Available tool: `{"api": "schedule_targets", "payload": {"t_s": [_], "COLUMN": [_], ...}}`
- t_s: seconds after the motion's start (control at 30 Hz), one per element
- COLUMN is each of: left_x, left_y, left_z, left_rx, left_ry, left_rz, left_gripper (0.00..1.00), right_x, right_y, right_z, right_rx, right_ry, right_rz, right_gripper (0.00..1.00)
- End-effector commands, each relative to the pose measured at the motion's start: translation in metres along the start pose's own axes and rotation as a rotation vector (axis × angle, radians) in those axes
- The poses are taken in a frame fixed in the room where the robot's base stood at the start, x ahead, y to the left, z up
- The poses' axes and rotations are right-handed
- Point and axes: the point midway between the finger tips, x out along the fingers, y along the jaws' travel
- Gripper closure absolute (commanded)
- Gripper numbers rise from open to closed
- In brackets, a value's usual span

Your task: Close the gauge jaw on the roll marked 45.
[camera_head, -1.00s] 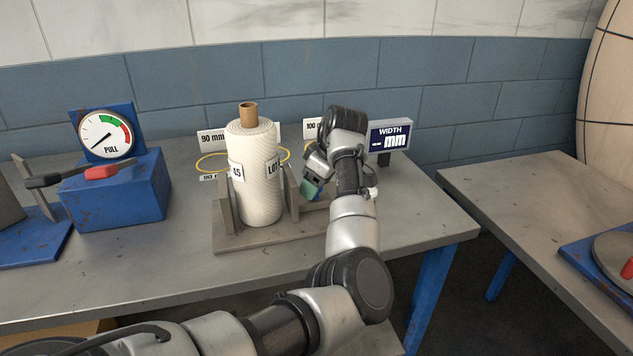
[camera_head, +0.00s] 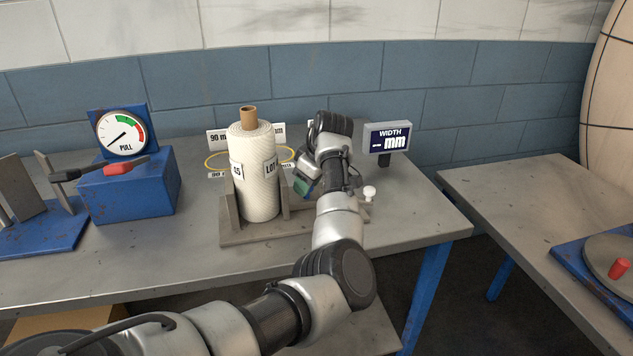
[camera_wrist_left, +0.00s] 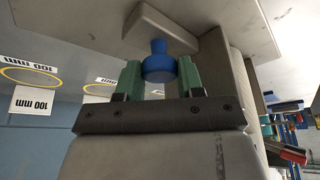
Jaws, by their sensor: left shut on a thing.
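The white roll (camera_head: 257,185) with labels 45 and LOT stands upright on the wooden-looking gauge base (camera_head: 262,234), between two upright jaw plates. The left plate (camera_head: 230,197) is beside the roll. The right plate (camera_head: 285,194) is close to the roll's right side; I cannot tell if it touches. My left gripper (camera_head: 303,186) is right of the roll, with green fingertips. In the left wrist view, the gripper (camera_wrist_left: 159,84) is shut on a blue knob (camera_wrist_left: 158,62). The width display (camera_head: 388,139) shows a dash and mm. My right gripper is not in view.
A blue pull gauge (camera_head: 127,185) with a dial and red-gripped lever stands left on the table. A blue rack (camera_head: 40,235) is farther left. Cards and yellow rings lie behind the roll. Another table (camera_head: 540,205) is at right, past a gap.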

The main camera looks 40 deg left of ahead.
Motion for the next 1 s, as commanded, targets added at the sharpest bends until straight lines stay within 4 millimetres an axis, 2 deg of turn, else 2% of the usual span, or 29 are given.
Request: {"api": "schedule_targets", "payload": {"t_s": [0.17,0.2,0.33,0.67,0.77,1.0], "left_x": [-0.001,-0.001,0.000,-0.004,-0.016,-0.064], "left_y": [0.000,0.000,0.000,0.000,0.001,0.001], "left_z": [0.002,0.002,0.002,0.002,0.002,0.002], "left_rx": [0.002,0.002,0.002,0.002,0.002,0.002], "left_ry": [-0.004,-0.004,-0.004,-0.004,-0.003,-0.003], "left_rz": [-0.001,-0.001,-0.001,0.000,0.003,0.004], "left_gripper": [0.77,0.56,0.38,0.38,0.38,0.38], "right_x": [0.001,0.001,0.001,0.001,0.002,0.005], "right_y": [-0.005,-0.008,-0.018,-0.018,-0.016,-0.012], "right_z": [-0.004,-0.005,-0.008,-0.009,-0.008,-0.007], "right_rx": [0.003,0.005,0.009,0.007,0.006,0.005], "right_ry": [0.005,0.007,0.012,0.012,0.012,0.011], "right_rz": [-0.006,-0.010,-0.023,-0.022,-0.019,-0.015], "right_gripper": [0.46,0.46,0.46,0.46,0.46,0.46]}}
